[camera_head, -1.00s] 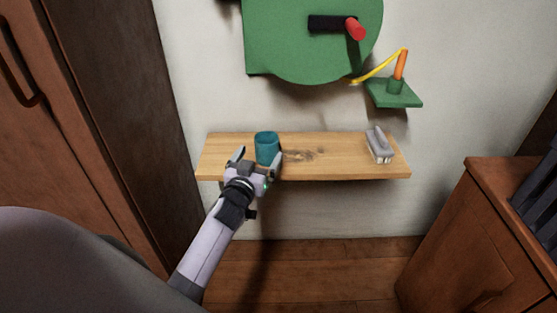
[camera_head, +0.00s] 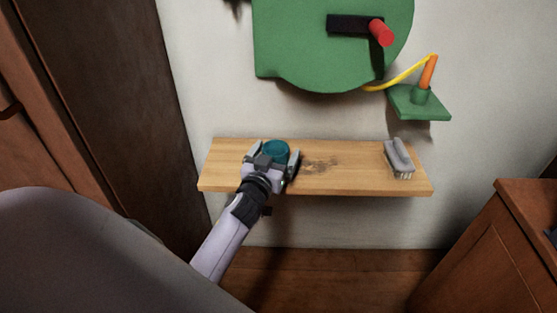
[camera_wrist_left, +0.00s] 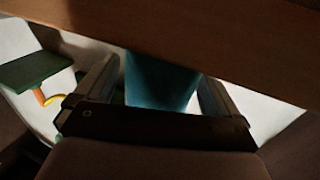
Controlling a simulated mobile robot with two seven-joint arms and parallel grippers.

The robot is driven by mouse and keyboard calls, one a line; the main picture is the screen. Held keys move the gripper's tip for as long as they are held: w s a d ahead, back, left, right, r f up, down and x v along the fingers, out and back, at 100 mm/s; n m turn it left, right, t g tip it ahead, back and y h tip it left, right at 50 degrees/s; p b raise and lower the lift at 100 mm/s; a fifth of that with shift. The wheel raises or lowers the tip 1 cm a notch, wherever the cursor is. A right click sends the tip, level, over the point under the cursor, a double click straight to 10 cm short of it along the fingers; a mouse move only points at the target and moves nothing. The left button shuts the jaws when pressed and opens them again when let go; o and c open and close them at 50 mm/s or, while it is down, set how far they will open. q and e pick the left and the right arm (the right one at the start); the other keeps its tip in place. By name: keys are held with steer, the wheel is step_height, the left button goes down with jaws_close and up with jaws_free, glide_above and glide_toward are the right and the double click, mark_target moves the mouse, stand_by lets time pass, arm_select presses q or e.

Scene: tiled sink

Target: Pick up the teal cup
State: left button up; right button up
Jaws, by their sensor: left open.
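The teal cup (camera_head: 276,149) stands upright on the wooden shelf (camera_head: 345,175), left of its middle. My left gripper (camera_head: 275,158) is open, with one finger on each side of the cup. Its palm hides the lower part of the cup in the head view. In the left wrist view the cup (camera_wrist_left: 158,84) sits between the two fingers (camera_wrist_left: 155,90), with bright gaps showing beside it. I cannot tell whether either finger touches it. My right gripper is not in view.
A grey brush (camera_head: 399,158) lies at the shelf's right end. The shelf between cup and brush is clear. Above, a green wall panel (camera_head: 300,50) has a red-tipped handle (camera_head: 381,33). A green bracket (camera_head: 420,103) holds an orange stick (camera_head: 429,72). Brown cabinets stand on both sides.

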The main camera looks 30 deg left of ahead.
arm_select(q)
steer(key=shift+w, duration=0.1)
steer(key=c, duration=0.9)
steer(key=shift+c, duration=0.7)
